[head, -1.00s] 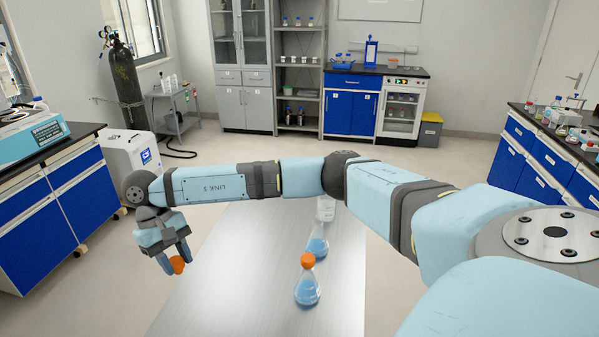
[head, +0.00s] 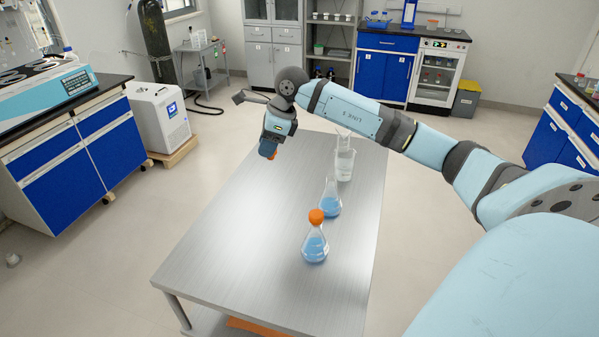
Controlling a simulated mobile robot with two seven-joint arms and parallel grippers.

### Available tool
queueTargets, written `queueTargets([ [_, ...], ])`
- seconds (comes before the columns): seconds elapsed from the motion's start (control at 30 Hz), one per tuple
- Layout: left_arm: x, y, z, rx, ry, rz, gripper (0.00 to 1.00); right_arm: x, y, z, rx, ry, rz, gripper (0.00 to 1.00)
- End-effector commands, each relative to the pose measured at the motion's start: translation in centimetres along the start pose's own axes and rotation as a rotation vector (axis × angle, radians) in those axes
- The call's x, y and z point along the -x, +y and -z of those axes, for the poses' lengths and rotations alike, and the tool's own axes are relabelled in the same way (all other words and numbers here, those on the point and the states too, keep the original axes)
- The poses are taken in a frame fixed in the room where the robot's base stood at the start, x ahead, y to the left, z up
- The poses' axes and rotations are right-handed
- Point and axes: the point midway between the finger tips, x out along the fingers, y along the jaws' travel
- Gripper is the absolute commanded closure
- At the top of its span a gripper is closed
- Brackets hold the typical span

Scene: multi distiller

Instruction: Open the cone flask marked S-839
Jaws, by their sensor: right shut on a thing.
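My right gripper (head: 268,150) is shut on a small orange cap (head: 273,156), which is mostly hidden by the fingers. It is near the far left edge of the metal table, away from the flasks. A cone flask with blue liquid and no cap (head: 329,201) stands upright on the table. In front of it stands a second cone flask with blue liquid (head: 314,246), with an orange cap on its neck. No flask marking is readable. My left gripper is not in view.
A glass beaker (head: 344,165) with clear contents stands behind the flasks on the metal table (head: 235,235). The table's left and front parts are bare. A white cabinet unit (head: 160,118) and a blue lab bench (head: 75,150) stand on the left.

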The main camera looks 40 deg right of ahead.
Motion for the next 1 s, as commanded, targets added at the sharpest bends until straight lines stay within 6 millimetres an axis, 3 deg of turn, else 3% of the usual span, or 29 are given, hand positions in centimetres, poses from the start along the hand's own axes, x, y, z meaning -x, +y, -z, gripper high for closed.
queueTargets([
  [0.2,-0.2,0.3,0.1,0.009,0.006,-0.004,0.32,2.2,-1.9,1.7,-0.252,0.002,0.106,0.94],
  [0.37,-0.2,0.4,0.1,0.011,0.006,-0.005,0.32,1.6,-2.2,2.4,-0.308,0.006,0.125,0.94],
  [0.8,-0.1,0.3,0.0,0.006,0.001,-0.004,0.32,-8.7,-2.1,6.7,-0.309,0.006,0.123,0.94],
  [1.0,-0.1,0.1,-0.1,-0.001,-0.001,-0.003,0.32,-11.5,-2.1,7.9,-0.308,0.004,0.125,0.94],
])
